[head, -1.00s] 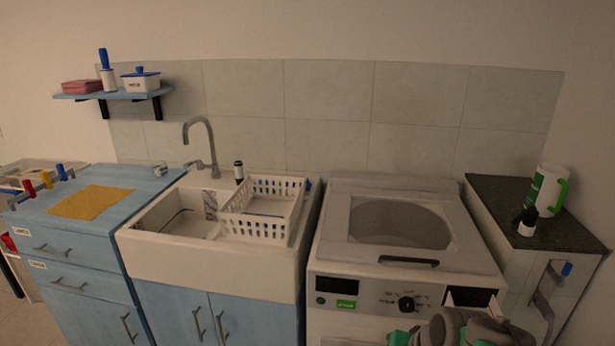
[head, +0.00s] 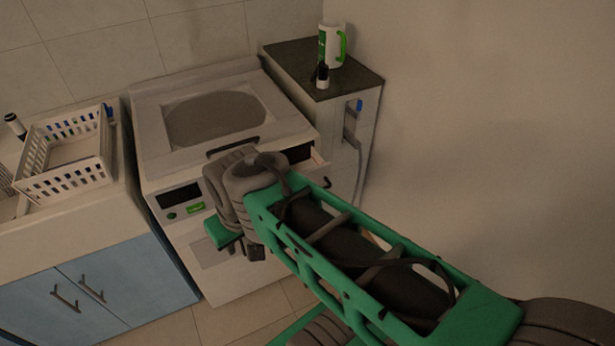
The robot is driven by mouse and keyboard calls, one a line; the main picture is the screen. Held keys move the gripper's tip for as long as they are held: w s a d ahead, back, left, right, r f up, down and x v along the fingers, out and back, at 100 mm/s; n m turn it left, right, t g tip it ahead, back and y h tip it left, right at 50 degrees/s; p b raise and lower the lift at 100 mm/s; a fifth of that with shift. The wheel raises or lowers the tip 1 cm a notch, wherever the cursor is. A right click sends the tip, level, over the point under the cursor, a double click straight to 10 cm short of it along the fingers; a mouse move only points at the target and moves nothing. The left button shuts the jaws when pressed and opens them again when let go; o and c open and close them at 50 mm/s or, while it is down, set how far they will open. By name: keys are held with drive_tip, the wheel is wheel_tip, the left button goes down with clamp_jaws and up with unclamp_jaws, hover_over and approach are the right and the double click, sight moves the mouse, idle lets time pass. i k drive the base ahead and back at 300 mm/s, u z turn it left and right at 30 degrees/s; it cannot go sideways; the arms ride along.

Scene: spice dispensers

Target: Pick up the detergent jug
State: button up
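The detergent jug (head: 331,46) is white with a green handle on its right side and a green label. It stands upright on the dark top of the narrow cabinet (head: 352,79), at the upper middle of the head view. My arm reaches from the lower right to the front of the washing machine. The end of my arm, with what looks like my gripper (head: 234,238), is below and left of the jug, well apart from it. The fingers are not clearly visible, so I cannot tell whether they are open.
A small black-and-white bottle (head: 322,76) stands just in front of the jug. The washing machine (head: 165,140) is left of the cabinet, with its detergent drawer (head: 318,168) pulled out. A white basket (head: 62,160) sits by the sink. Bare wall is at the right.

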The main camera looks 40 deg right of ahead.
sight(332, 37)
drive_tip(key=z, duration=1.7)
drive_tip(key=k, duration=0.45)
drive_tip(key=z, duration=0.25)
drive_tip(key=i, duration=0.6)
drive_tip(key=u, duration=1.35)
drive_tip(key=i, duration=0.85)
drive_tip(key=u, duration=1.1)
